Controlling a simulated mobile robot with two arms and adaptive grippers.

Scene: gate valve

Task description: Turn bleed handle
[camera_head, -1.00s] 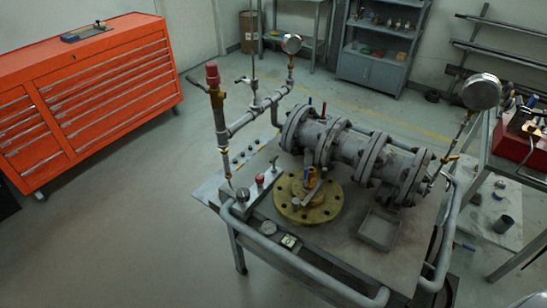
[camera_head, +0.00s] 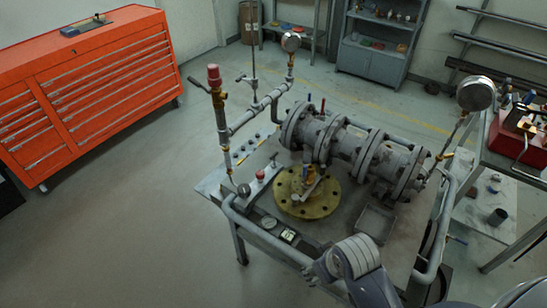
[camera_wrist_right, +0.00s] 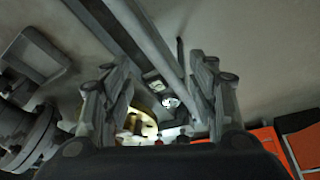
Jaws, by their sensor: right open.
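The valve assembly (camera_head: 345,145) is a grey flanged pipe body on a cart. Several small handles show: a red one (camera_head: 323,105), a small lever on a brass fitting (camera_head: 310,188) above the yellow round flange (camera_head: 330,205), and a yellow lever (camera_head: 447,156) below the right gauge. I cannot tell which is the bleed handle. My right gripper (camera_head: 325,268) is over the cart's front rail, apart from the handles. In the right wrist view its fingers (camera_wrist_right: 160,90) are spread and empty, with the yellow flange partly hidden behind them. My left gripper is not in view.
The cart's tubular rail (camera_head: 270,245) runs along its front. A vertical pipe with a red top (camera_head: 213,78) and pressure gauges (camera_head: 476,94) stand up from the assembly. An orange tool cabinet (camera_head: 95,85) is at left, a side table (camera_head: 515,160) at right. The left floor is clear.

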